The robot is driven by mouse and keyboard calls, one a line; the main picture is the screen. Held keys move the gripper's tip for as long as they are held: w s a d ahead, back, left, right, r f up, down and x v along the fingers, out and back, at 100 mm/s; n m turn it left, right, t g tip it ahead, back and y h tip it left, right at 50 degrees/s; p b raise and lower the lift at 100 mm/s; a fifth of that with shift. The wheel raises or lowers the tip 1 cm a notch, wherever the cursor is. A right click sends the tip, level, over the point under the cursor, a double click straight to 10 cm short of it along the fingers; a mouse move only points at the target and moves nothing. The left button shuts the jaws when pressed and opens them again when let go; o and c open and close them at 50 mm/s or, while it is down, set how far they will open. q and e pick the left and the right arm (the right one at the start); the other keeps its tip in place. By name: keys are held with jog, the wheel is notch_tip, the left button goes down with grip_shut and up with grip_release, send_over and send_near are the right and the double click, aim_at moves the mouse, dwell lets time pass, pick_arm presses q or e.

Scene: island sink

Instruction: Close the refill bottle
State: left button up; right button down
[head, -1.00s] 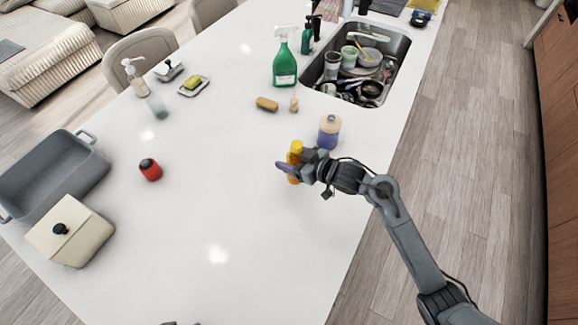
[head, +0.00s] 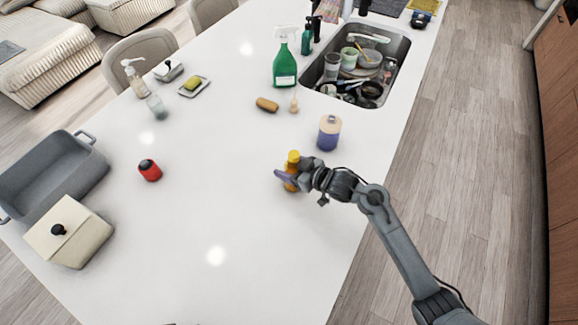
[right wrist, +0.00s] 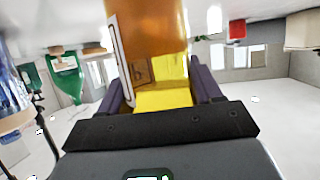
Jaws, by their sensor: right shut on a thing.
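An amber bottle with a yellow top (head: 292,158) is in my right gripper (head: 287,179), over the near right part of the white counter. The right gripper is shut around the bottle. In the right wrist view the picture is turned over; the amber body (right wrist: 155,25) rises between the dark fingers, with yellow below it. I cannot tell whether its base touches the counter. A small clear bottle (head: 157,106) stands next to a pump dispenser (head: 133,78) at the back left. Which one is called the refill bottle is not shown. My left gripper is not in view.
A green spray bottle (head: 285,67) and a sink (head: 314,70) full of dishes are beyond. The middle counter is clear.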

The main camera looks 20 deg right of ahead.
jog(key=shift+c, duration=0.9)
grip_release()
jog(key=shift+f, duration=0.1)
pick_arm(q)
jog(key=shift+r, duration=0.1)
pick_arm(e)
jog(key=shift+s+d+r, duration=0.15)
jog(key=shift+r, duration=0.15)
pick_arm(q)
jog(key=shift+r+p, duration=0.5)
jog(key=shift+p, duration=0.05)
pick_arm(e)
jog(key=v, duration=1.1)
jog(key=shift+s, duration=0.2)
jog(key=shift+d, duration=0.1)
